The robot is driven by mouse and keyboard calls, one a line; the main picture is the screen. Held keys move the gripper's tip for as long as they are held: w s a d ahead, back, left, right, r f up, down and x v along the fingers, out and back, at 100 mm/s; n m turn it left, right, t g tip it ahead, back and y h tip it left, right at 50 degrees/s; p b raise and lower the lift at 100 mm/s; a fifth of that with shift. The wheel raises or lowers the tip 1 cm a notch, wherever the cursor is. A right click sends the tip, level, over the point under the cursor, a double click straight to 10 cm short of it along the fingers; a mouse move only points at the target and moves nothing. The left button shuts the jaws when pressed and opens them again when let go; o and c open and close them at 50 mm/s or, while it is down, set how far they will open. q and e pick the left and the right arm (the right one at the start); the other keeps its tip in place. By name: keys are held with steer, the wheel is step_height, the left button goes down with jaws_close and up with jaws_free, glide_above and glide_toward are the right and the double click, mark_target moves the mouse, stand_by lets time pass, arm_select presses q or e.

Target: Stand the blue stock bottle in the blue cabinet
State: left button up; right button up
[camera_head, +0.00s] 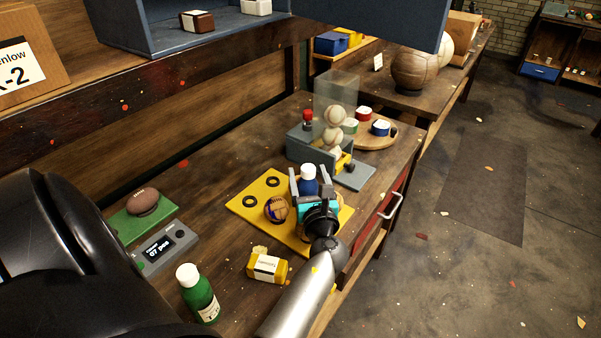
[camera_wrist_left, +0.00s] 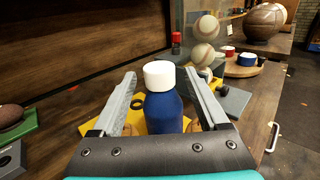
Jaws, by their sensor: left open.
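The blue stock bottle (camera_head: 309,187) with a white cap stands upright at the yellow board on the workbench; it also shows in the left wrist view (camera_wrist_left: 164,111). My left gripper (camera_head: 309,178) is open, with one finger on each side of the bottle. In the left wrist view, gaps show between the bottle and both fingers (camera_wrist_left: 163,95). The bottle's base is hidden behind the gripper. The blue cabinet (camera_head: 136,42) is at the top left on a raised shelf, partly cut off by the frame. A blue panel (camera_head: 385,22), perhaps its open door, reaches right. My right gripper is not in view.
A ball (camera_head: 277,209) sits on the yellow board (camera_head: 243,204) beside the gripper. A stand with stacked baseballs (camera_head: 335,116) is just behind. A green bottle (camera_head: 198,294) and a yellow box (camera_head: 267,267) are nearer. Brown (camera_head: 197,21) and white boxes occupy the cabinet.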

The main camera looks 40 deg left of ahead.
arm_select(q)
steer(key=shift+w+a, duration=0.2)
steer(key=shift+a, duration=0.05)
steer(key=shift+d, duration=0.2)
steer(key=shift+c, duration=1.2)
steer(key=c, duration=0.7)
jaws_close()
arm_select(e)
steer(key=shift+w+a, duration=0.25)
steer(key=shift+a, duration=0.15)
arm_select(q)
steer(key=shift+a+r, duration=0.1)
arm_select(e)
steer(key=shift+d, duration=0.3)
